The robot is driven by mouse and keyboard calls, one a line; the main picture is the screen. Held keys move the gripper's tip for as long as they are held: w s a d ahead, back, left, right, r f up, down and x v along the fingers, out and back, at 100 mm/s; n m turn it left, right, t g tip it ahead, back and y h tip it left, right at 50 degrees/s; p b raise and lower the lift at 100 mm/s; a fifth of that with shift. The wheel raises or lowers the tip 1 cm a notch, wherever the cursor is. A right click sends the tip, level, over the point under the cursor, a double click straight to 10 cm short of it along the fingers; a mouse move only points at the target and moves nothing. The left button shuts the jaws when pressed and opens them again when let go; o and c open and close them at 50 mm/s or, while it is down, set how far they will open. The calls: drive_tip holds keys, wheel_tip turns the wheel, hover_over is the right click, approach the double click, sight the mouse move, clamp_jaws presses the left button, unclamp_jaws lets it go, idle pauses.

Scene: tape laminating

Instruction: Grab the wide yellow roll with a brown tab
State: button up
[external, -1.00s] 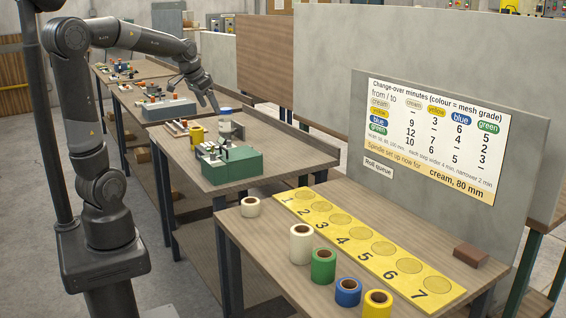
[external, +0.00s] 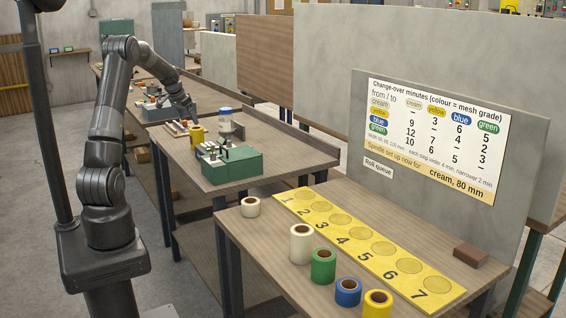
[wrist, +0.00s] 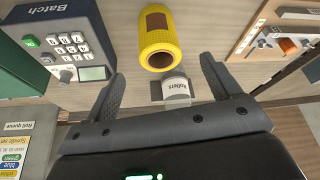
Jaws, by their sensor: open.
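A wide yellow roll (wrist: 156,50) with a brown tab on its side stands on the bench in the wrist view, its brown core end facing the camera. It shows in the external view as the yellow roll (external: 197,134) at the left of the middle bench. My gripper (wrist: 163,84) is open and empty, its two dark fingers spread. The roll lies beyond the fingertips, roughly in line with the gap and apart from them. In the external view my gripper (external: 190,110) is above and just behind the roll; its fingertips are hard to make out.
A dark keypad box marked Batch (wrist: 62,42) is left of the roll in the wrist view. A small white "Rollers" piece (wrist: 177,92) lies close in front. A wooden tray (wrist: 262,32) is at right. Another yellow roll (external: 377,304) stands on the near table.

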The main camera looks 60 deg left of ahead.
sight(198, 135)
drive_tip(key=x, duration=1)
drive_tip(key=shift+w, duration=0.35)
drive_tip(key=shift+c, duration=0.4)
drive_tip(key=c, duration=1)
